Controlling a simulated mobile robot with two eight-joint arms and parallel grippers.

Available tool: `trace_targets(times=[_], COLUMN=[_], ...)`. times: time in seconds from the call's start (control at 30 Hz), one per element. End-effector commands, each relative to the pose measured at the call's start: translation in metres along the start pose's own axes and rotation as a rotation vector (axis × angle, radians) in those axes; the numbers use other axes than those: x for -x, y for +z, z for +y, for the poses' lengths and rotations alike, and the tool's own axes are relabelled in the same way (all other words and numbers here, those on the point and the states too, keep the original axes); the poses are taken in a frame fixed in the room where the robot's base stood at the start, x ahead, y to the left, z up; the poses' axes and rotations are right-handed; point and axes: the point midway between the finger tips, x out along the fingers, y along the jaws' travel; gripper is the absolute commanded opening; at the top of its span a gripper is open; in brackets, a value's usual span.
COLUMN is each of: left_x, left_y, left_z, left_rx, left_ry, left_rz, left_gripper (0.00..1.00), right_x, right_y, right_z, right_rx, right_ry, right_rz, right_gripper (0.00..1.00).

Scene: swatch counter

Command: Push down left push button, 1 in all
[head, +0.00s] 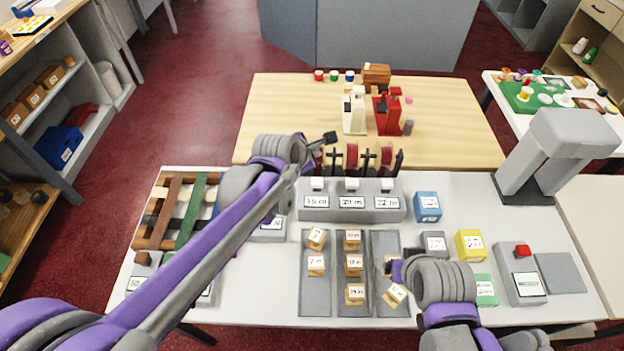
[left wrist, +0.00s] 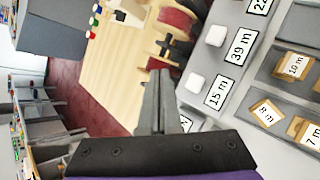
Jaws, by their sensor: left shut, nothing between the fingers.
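A grey dispenser unit (head: 350,214) stands mid-counter with three white push buttons above labels 15 m, 39 m and 22 m. The left push button (head: 318,184) sits above the 15 m label; it also shows in the left wrist view (left wrist: 195,83). My left gripper (head: 329,138) is shut and empty, in the air above and behind the unit's left end. In the left wrist view its closed fingers (left wrist: 158,98) appear left of the left button, apart from it. My right gripper (head: 396,268) is low over the right grey tray; its finger opening is not clear.
Dark levers and red reels (head: 351,157) stand just behind the buttons. Three grey trays (head: 315,290) with small labelled wooden blocks lie in front. A blue box (head: 427,206) and a yellow box (head: 469,245) stand to the right. A wooden table (head: 280,120) lies behind.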

Motion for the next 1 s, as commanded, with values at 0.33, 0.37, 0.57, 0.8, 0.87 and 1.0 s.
trace_targets(times=[0.33,0.37,0.57,0.8,0.87,1.0], left_x=[-0.004,-0.005,-0.020,-0.045,-0.051,-0.059], left_y=[-0.004,-0.005,-0.017,-0.035,-0.039,-0.045], left_z=[-0.004,-0.005,-0.017,-0.035,-0.039,-0.045], left_rx=[-0.001,-0.001,0.000,-0.001,-0.001,-0.001], left_ry=[-0.002,-0.002,-0.003,-0.003,-0.003,-0.002], left_rz=[0.002,0.002,0.003,0.003,0.003,0.002], left_gripper=[0.00,0.00,0.00,0.00,0.00,0.00], right_x=[-0.003,-0.004,-0.014,-0.032,-0.037,-0.044], right_y=[0.005,0.006,0.020,0.042,0.047,0.055], right_z=[0.000,0.000,0.000,0.000,0.000,0.000], right_rx=[0.000,0.000,0.000,0.000,0.000,0.000], right_ry=[0.000,0.000,0.000,0.000,0.000,0.000], right_rz=[-0.005,-0.006,-0.020,-0.039,-0.043,-0.049], right_gripper=[0.87,0.87,0.87,0.87,0.87,0.87])
